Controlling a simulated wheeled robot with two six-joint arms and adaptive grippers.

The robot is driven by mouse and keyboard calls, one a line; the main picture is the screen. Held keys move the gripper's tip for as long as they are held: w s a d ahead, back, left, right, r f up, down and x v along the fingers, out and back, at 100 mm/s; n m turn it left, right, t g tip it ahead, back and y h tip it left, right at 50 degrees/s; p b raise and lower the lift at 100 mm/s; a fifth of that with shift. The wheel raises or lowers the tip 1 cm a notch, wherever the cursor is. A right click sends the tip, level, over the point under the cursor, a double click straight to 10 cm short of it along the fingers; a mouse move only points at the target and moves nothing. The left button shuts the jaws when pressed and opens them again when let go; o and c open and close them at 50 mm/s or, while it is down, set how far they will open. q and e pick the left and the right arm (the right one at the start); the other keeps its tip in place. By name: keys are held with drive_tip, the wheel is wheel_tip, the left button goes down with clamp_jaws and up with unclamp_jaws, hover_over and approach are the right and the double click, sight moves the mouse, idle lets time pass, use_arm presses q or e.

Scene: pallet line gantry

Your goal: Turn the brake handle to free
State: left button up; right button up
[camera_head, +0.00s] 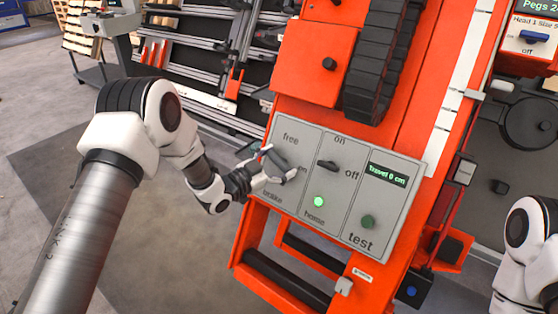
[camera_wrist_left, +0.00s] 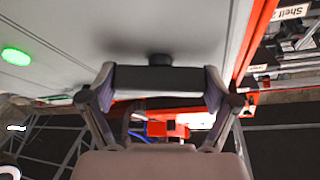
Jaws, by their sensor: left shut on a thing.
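The brake handle (camera_wrist_left: 158,79) shows in the left wrist view as a dark bar between both fingers, with a round dark hub on the grey panel behind it. My left gripper (camera_wrist_left: 158,88) is shut on this bar, one finger at each end. In the head view my left gripper (camera_head: 272,165) is at the left section of the grey control panel (camera_head: 345,215), between the words "free" above and "brake" below. It largely hides the handle there, so its exact angle is hard to tell. My right gripper is not in view; only part of my right arm shows at the right edge.
The panel also holds an on/off switch (camera_head: 328,166), a lit green home lamp (camera_head: 318,201), a green test button (camera_head: 368,222) and a display (camera_head: 388,175) reading "Travel 0 cm". The panel is on an orange frame (camera_head: 425,70). Open floor lies at left.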

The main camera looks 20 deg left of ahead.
use_arm(q)
drive_tip(key=m+g, duration=0.1)
drive_tip(key=m, duration=0.1)
drive_tip(key=m+g+h+p, duration=0.1)
drive_tip(key=m, duration=0.1)
drive_tip(key=shift+m+h, duration=0.3)
drive_tip(key=shift+m, duration=0.1)
drive_tip(key=m+g+p, duration=0.1)
drive_tip(key=m, duration=0.1)
drive_tip(key=m+p, duration=0.1)
drive_tip(key=m, duration=0.1)
drive_tip(key=shift+r+g+h, duration=0.1)
drive_tip(key=shift+g+h, duration=0.2)
drive_tip(key=shift+g, duration=0.1)
drive_tip(key=m+g+p, duration=0.2)
drive_tip(key=m, duration=0.2)
drive_tip(key=shift+m, duration=0.4)
drive_tip(key=shift+m+g+y+p, duration=0.45)
drive_tip(key=shift+m+p, duration=0.2)
drive_tip(key=shift+m, duration=0.25)
drive_tip(key=shift+f, duration=0.2)
drive_tip(key=o, duration=0.9)
drive_tip(key=shift+s+a+r, duration=0.1)
